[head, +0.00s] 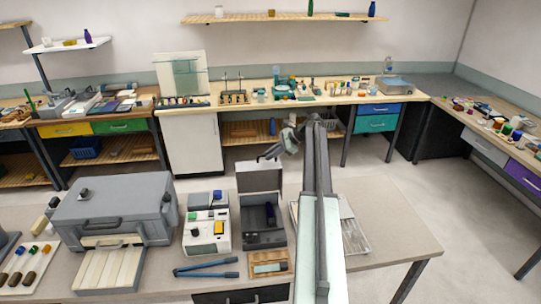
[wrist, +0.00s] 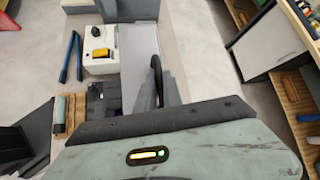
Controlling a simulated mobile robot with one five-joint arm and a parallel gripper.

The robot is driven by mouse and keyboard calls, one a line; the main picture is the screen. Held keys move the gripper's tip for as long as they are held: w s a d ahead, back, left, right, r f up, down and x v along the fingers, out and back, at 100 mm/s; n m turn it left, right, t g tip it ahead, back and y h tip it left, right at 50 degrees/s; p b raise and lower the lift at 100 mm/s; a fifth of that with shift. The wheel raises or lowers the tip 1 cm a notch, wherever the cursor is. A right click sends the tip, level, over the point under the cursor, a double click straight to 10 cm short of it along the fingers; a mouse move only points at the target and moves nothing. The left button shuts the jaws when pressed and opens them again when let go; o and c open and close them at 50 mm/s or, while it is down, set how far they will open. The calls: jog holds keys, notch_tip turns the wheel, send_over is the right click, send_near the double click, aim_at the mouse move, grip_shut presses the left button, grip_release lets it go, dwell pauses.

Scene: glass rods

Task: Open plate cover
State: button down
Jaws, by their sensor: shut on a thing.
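The plate cover (head: 259,177) is a light grey lid standing up at the back edge of a grey box with a dark inside (head: 262,222). In the wrist view the cover (wrist: 135,50) is a pale panel, with the box's dark inside (wrist: 104,105) to its lower left. My gripper (head: 268,153) is at the top edge of the cover. In the wrist view my gripper (wrist: 160,82) is shut at the cover's right side, where a dark curved piece shows. The exact contact is partly hidden.
A white device with a yellow button (head: 207,222) stands left of the box, and a large grey machine (head: 115,212) further left. Blue-handled tongs (head: 207,268) and a wooden tray (head: 269,264) lie in front. A metal tray (head: 352,232) lies to the right, partly behind my arm.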

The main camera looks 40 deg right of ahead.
jog(key=c, duration=1.5)
grip_release()
jog(key=shift+w+a, duration=0.15)
jog(key=shift+a, duration=0.1)
jog(key=shift+d, duration=0.15)
jog(key=shift+r, duration=0.1)
jog(key=p+v, duration=0.5)
jog(key=v, duration=0.2)
jog(key=shift+s+d, duration=0.2)
jog(key=shift+s, duration=0.15)
jog(key=shift+r, duration=0.15)
